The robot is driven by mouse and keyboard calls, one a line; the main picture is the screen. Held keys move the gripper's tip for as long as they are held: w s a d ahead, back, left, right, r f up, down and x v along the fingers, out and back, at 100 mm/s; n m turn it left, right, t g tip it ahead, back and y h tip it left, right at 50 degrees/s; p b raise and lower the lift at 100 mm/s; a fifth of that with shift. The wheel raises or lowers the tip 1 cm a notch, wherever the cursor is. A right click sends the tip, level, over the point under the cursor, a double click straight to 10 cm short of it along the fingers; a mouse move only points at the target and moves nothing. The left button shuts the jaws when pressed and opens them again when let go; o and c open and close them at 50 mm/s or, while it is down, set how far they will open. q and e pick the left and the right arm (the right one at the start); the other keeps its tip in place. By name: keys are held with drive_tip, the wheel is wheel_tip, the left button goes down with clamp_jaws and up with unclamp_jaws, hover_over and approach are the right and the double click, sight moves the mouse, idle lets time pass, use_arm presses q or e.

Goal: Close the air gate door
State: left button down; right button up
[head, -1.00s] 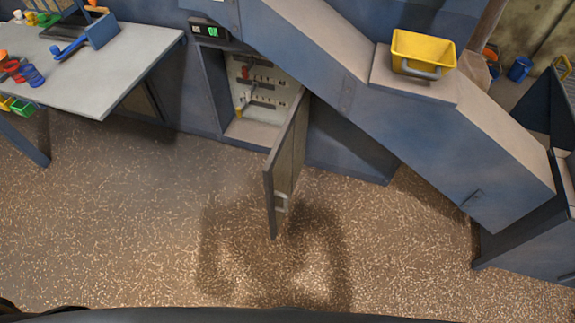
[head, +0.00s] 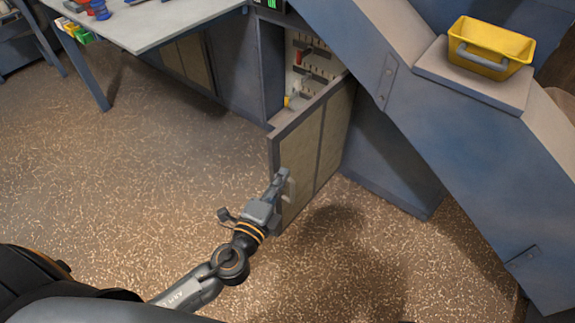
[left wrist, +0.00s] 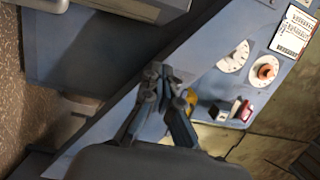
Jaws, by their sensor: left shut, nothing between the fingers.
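The air gate door (head: 303,153) stands open in the head view, swung out from the cabinet opening. Its panel is tan with a dark grey frame. A pale handle (head: 290,188) is on the door's face near its free edge. My left gripper (head: 282,176) is shut and empty, right beside the handle at the door's free edge; whether it touches is unclear. Its closed fingertips also show in the left wrist view (left wrist: 160,72), where I cannot make out the handle. My right gripper is not in view.
The open cabinet (head: 308,62) holds a panel with small levers. A sloping blue-grey chute (head: 400,90) carries a yellow bin (head: 490,47) on the right. A workbench (head: 150,22) stands at upper left. Speckled floor is clear left of the door. Dials (left wrist: 264,70) show in the left wrist view.

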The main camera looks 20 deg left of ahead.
sight(284, 144)
use_arm(q)
drive_tip(key=shift+w+a+p, duration=0.2)
drive_tip(key=shift+w+a, duration=0.3)
drive_tip(key=shift+w, duration=1.3)
drive_tip(key=shift+w+a+p, duration=0.25)
drive_tip(key=shift+w+a, duration=0.2)
drive_tip(key=shift+w, duration=1.35)
drive_tip(key=shift+w+a+p, duration=0.2)
drive_tip(key=shift+w+a, duration=0.3)
drive_tip(key=shift+w, duration=1.3)
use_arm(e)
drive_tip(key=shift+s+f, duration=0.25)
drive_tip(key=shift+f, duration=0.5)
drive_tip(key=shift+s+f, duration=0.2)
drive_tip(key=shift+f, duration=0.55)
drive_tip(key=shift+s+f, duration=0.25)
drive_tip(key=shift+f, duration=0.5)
use_arm(q)
drive_tip(key=shift+a+f, duration=0.1)
